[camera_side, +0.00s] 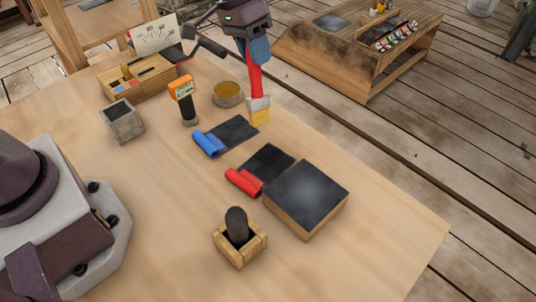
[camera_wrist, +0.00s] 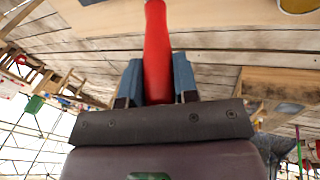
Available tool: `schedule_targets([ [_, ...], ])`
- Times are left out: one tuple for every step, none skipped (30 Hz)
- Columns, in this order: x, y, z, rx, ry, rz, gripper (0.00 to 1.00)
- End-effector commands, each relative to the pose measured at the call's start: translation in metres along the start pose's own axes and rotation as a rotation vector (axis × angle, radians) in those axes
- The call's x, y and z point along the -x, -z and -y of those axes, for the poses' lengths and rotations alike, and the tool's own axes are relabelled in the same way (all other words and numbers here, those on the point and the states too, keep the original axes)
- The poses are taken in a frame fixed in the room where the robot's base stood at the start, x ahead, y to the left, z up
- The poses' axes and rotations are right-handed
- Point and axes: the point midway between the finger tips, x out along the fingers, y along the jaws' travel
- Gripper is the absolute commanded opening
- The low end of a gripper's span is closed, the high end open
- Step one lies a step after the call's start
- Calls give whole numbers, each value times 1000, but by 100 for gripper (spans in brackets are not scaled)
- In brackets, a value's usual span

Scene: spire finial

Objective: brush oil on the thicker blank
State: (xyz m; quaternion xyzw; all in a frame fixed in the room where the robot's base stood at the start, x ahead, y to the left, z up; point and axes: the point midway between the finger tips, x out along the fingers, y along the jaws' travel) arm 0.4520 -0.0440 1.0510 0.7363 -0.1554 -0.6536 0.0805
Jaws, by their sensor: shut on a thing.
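My gripper (camera_side: 258,56) is shut on the red handle of a brush (camera_side: 256,82). The brush hangs with its pale ferrule and yellow bristles down. The handle also shows between my blue fingers in the wrist view (camera_wrist: 157,50). The bristle tip is at the far right corner of a dark flat piece (camera_side: 238,131) with a blue roll (camera_side: 209,143) at its left end. I cannot tell whether it touches. A similar dark piece (camera_side: 268,161) has a red roll (camera_side: 243,181). Which piece is thicker cannot be told.
An orange gauge (camera_side: 182,90) stands left of the bowl. A grey box (camera_side: 124,121), a compartmented wooden tray (camera_side: 140,82), a dark-topped block (camera_side: 305,197) and a wooden holder with a dark rounded object (camera_side: 239,249) are around. The table's front right is clear.

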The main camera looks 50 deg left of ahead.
Motion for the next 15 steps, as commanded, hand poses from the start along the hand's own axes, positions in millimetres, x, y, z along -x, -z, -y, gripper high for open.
schedule_targets([
  [0, 0, 0, 0, 0, 0, 4],
  [0, 0, 0, 0, 0, 0, 4],
  [0, 0, 0, 0, 0, 0, 4],
  [0, 0, 0, 0, 0, 0, 4],
  [0, 0, 0, 0, 0, 0, 4],
  [0, 0, 0, 0, 0, 0, 4],
  [0, 0, 0, 0, 0, 0, 4],
  [0, 0, 0, 0, 0, 0, 4],
  [0, 0, 0, 0, 0, 0, 4],
  [1, -1, -1, -1, 0, -1, 4],
  [3, -2, -2, -1, 1, -1, 4],
  [8, -4, -4, -2, 2, -2, 4],
  [11, -7, -6, -3, 3, -3, 4],
  [16, -11, -9, -5, 4, -3, 4],
  [22, -16, -12, -5, 4, -4, 4],
])
